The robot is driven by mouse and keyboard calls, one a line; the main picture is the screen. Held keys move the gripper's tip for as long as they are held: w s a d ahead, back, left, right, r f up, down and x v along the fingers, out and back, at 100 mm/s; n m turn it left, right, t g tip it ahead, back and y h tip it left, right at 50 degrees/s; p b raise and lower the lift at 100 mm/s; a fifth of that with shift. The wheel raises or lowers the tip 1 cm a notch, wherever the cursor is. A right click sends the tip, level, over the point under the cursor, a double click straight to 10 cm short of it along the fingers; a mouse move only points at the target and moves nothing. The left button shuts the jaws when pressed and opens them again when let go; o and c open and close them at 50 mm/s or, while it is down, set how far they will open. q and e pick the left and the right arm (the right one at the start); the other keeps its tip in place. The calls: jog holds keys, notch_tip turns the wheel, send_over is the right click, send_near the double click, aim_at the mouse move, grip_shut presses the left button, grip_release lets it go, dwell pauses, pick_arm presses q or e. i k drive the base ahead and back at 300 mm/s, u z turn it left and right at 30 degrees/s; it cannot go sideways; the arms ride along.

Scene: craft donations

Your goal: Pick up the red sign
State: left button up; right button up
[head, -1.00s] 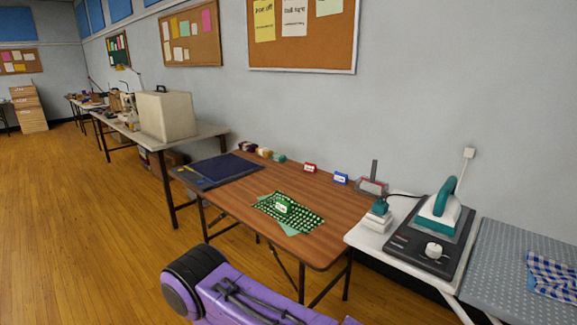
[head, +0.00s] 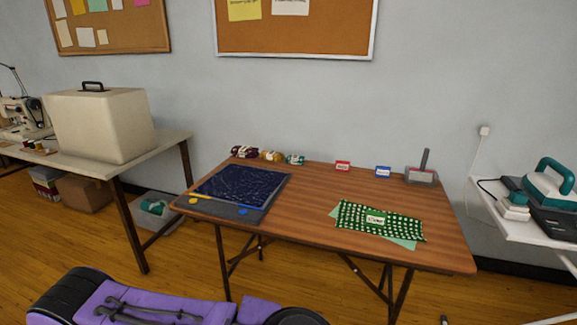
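The red sign (head: 343,166) is a small card with a white label, standing upright near the back edge of the brown wooden table (head: 310,205). A similar blue sign (head: 383,171) stands to its right. A green sign (head: 376,218) lies or stands on the green dotted cloth at the front right; its lettering is too small to read surely. Neither of my grippers is in the head view.
Rolled fabric bundles (head: 270,156) sit at the back left of the table. A dark blue cloth on a grey mat (head: 222,208) lies at left. A grey tool in a holder (head: 422,175) stands at back right. The table middle is clear.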

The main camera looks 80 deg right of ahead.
aim_at(341, 165)
jog(key=i, duration=0.65)
jog(key=z, duration=3.15)
